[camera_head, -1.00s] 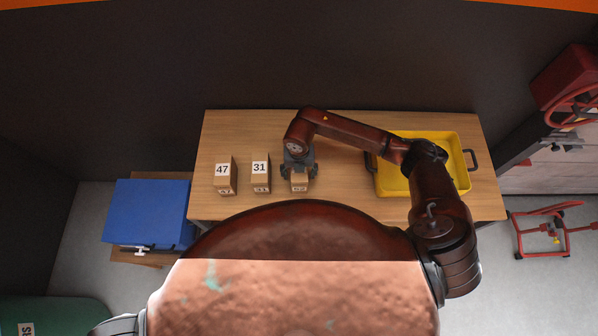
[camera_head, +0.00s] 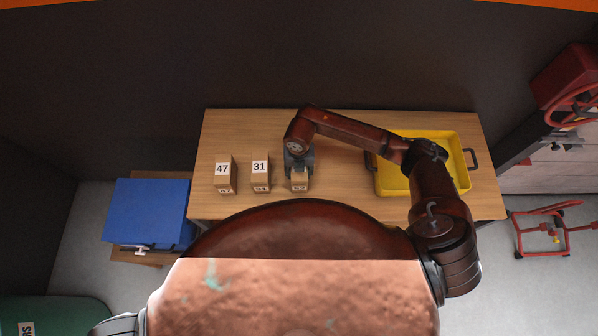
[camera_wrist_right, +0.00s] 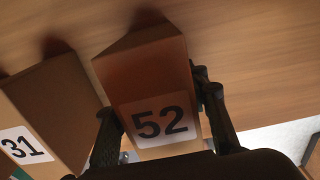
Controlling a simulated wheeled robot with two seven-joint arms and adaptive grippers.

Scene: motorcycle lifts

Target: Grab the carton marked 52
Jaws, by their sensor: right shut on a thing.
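The carton marked 52 (camera_head: 300,185) is a small brown box standing on the wooden table, rightmost of the three cartons. In the right wrist view the carton (camera_wrist_right: 150,85) shows its 52 label, with a finger on each side of it. My right gripper (camera_head: 299,173) comes down over this carton from above and is shut on it, hiding part of its top. It also shows in the right wrist view (camera_wrist_right: 165,125). The carton appears to rest on the table. My left gripper is not in view.
The carton marked 31 (camera_head: 261,178) stands close on the left, also in the right wrist view (camera_wrist_right: 50,110). The carton marked 47 (camera_head: 225,181) is further left. A yellow tray (camera_head: 397,187) with dark handles is on the table's right part. A blue-topped box (camera_head: 150,210) stands left of the table (camera_head: 340,205).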

